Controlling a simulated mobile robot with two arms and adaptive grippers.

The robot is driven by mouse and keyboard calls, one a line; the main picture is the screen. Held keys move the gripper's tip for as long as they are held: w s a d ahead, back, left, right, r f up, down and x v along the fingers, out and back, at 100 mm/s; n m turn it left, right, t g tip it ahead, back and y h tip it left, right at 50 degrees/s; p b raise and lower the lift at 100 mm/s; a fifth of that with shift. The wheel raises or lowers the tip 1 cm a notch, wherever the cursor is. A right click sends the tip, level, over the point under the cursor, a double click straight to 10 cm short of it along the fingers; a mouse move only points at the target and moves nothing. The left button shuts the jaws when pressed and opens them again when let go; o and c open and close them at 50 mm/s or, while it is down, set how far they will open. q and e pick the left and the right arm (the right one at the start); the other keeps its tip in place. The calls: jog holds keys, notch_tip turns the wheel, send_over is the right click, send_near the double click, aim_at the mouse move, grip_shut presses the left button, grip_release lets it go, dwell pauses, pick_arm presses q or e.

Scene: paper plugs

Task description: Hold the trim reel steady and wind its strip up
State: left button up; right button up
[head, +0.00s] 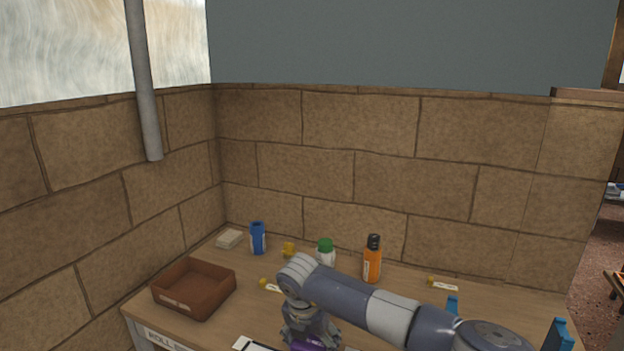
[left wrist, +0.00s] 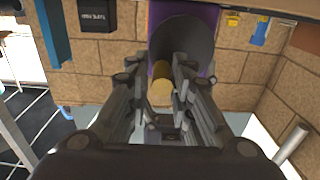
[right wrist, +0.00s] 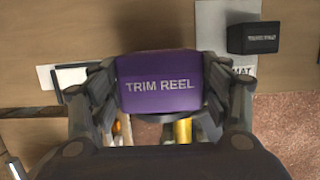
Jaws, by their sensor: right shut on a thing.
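The purple trim reel (right wrist: 160,85), its label facing up, sits between the fingers of my right gripper (right wrist: 160,92), which is shut on it. In the head view only a bit of the purple reel (head: 312,344) shows at the bottom edge under my right gripper (head: 308,332). In the left wrist view the reel's dark round face (left wrist: 188,42) is ahead, with a yellow knob (left wrist: 161,90) in front of it. My left gripper (left wrist: 160,75) is open, its fingers on either side of the knob. Contact with the knob cannot be told. I cannot make out the strip clearly.
A brown tray (head: 190,310) stands at the table's left. A blue container (head: 258,238), a green-capped bottle (head: 325,252) and an orange bottle (head: 372,262) stand at the back. A black block (right wrist: 254,38) rests on a grey mat (right wrist: 213,20). Blue posts (head: 558,337) stand at right.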

pick_arm(q)
jog(key=shift+r, duration=0.1)
jog(key=shift+c, duration=1.3)
jog(key=shift+s+d+f, duration=0.1)
jog(key=shift+d+f, duration=0.15)
jog(key=shift+f, duration=0.15)
jog(key=shift+o, duration=0.4)
jog(key=shift+c, duration=0.5)
jog(key=shift+f, duration=0.1)
jog(key=shift+d+f, duration=0.15)
jog(key=shift+f, duration=0.4)
